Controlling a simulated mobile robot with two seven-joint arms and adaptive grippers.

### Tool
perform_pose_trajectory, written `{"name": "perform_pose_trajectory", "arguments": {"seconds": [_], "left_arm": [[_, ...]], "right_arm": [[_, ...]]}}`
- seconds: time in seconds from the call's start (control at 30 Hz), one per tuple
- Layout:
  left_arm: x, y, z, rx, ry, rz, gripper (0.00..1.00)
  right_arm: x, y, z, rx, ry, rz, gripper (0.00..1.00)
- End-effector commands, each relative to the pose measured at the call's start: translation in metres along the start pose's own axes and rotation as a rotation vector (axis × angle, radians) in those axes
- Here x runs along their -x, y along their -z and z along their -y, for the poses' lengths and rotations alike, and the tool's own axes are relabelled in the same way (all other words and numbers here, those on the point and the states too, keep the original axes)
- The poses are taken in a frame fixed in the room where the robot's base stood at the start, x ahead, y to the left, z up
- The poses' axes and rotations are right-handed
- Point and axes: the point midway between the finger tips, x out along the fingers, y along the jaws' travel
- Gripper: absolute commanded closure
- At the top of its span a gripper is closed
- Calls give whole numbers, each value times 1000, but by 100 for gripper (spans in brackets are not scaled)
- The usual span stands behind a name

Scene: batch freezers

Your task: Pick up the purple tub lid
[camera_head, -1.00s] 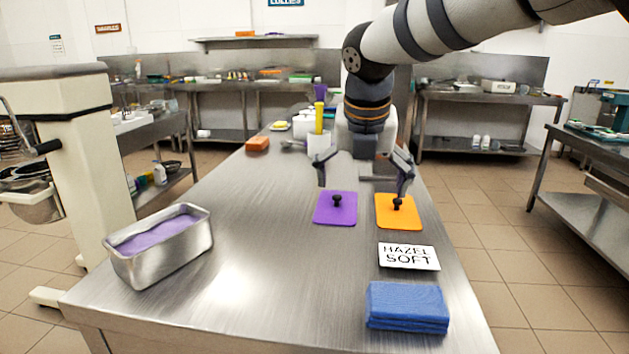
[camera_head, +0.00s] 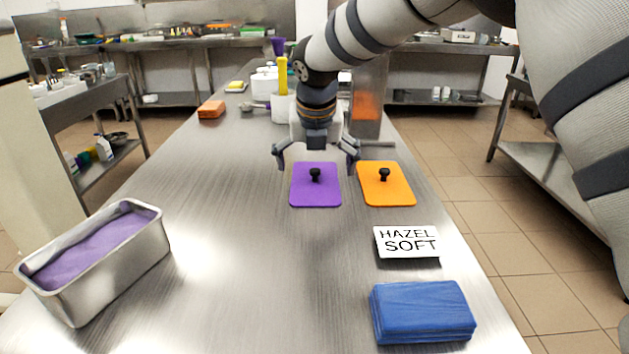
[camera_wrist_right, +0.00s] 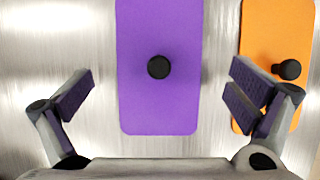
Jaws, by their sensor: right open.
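The purple tub lid (camera_head: 316,191) lies flat on the steel table, with a black knob at its middle. My right gripper (camera_head: 317,163) is open, with its fingers apart on either side of the lid's far part in the head view. In the right wrist view the purple lid (camera_wrist_right: 158,100) lies between the open fingers of the right gripper (camera_wrist_right: 162,92), its knob ahead and about centred. Nothing is between the fingers' pads. The right finger overlaps the edge of the orange lid (camera_wrist_right: 286,45) in that view. My left gripper is not in view.
The orange lid (camera_head: 386,190) lies close to the right of the purple one. A HAZEL SOFT sign (camera_head: 405,241) and a folded blue cloth (camera_head: 422,312) are nearer. A metal tub (camera_head: 118,262) with purple contents stands at left. The table's middle is clear.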

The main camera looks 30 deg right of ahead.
Motion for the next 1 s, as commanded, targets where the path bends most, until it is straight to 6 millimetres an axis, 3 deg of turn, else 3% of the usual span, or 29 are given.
{"name": "perform_pose_trajectory", "arguments": {"seconds": [0.07, 0.23, 0.27, 0.6, 0.7, 1.0], "left_arm": [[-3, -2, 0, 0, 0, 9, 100], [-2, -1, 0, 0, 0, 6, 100], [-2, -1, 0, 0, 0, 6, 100], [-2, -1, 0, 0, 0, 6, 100], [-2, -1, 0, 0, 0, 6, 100], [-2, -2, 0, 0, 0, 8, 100]], "right_arm": [[-15, 2, 0, 1, 3, -5, 0], [-14, 0, 0, 0, 0, 0, 0], [-13, 0, 0, 0, 0, 0, 5], [-14, 1, 0, 0, 1, -2, 82], [-14, 1, 0, 0, 1, -3, 100], [-15, 2, 0, 0, 3, -6, 100]]}}
